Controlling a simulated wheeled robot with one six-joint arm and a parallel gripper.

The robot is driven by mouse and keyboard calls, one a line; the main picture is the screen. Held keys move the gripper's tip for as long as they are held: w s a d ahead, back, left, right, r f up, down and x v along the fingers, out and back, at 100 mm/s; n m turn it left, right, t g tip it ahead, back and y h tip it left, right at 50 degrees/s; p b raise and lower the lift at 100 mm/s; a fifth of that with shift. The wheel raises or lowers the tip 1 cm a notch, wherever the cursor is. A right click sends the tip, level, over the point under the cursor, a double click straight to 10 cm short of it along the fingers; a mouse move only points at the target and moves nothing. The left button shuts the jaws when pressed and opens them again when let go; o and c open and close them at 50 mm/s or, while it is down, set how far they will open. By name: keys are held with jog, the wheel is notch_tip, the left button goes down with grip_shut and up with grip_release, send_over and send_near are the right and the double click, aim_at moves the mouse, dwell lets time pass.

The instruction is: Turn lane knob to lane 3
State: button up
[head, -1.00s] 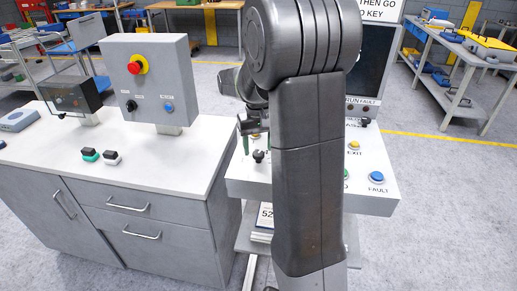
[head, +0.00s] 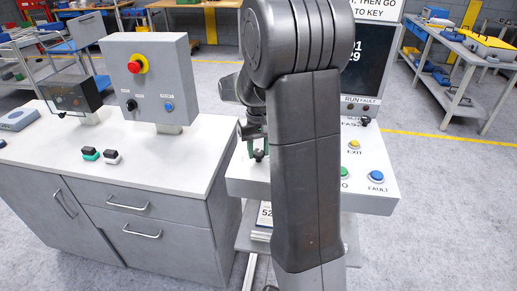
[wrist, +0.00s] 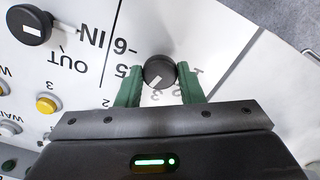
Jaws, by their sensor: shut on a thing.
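The black round lane knob (wrist: 159,72) stands on the white panel in the wrist view. Its white pointer mark faces the lower left of that picture. Printed numbers, some partly covered, lie around it. The green fingers of my gripper (wrist: 160,90) are on either side of the knob, shut on it. In the head view my gripper (head: 256,138) is low over the left part of the console (head: 240,180), with the knob (head: 259,156) just under it. My arm hides much of the console's middle.
Another black knob (wrist: 30,25) sits near the IN and OUT lettering, and a yellow button (wrist: 47,104) is at the left. Yellow (head: 355,145) and blue (head: 376,176) buttons are on the console's right. A grey cabinet (head: 130,190) with a switch box (head: 150,75) stands left.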

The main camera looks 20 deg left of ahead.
aim_at(258, 152)
jog(key=shift+n, duration=3.3)
jog(key=o, duration=1)
notch_tip(258, 152, up, 14)
jog(key=shift+f, duration=0.2)
